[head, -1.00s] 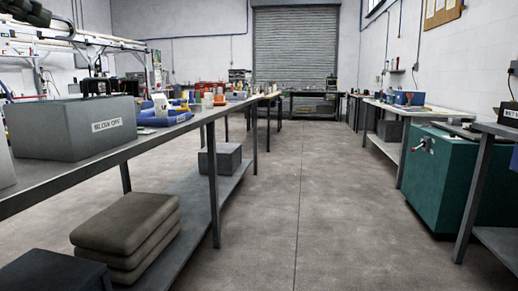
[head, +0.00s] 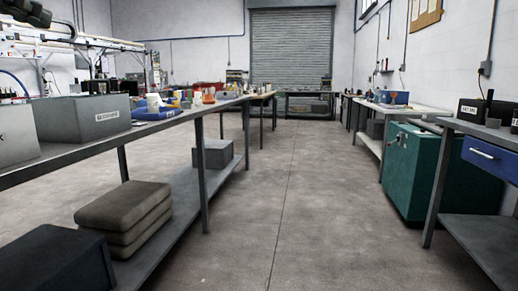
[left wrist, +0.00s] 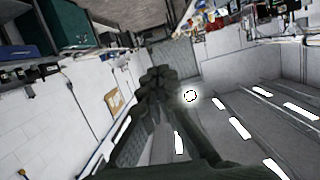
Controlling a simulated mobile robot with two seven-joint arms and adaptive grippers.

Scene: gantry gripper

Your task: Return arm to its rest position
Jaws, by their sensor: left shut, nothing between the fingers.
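My left gripper (head: 45,18) is at the upper left corner of the head view, partly cut off by the frame edge. It is dark and is held up in the air, well above the long workbench. In the left wrist view, its fingers (left wrist: 158,78) are together with nothing between them. The wrist view is tilted, with wall, ceiling lamps and shutter behind the fingers. My right gripper is in neither view.
A long grey workbench (head: 70,169) with grey boxes (head: 84,119) runs along the left. A green cabinet (head: 435,172) and a table with a blue drawer (head: 492,160) stand at the right.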

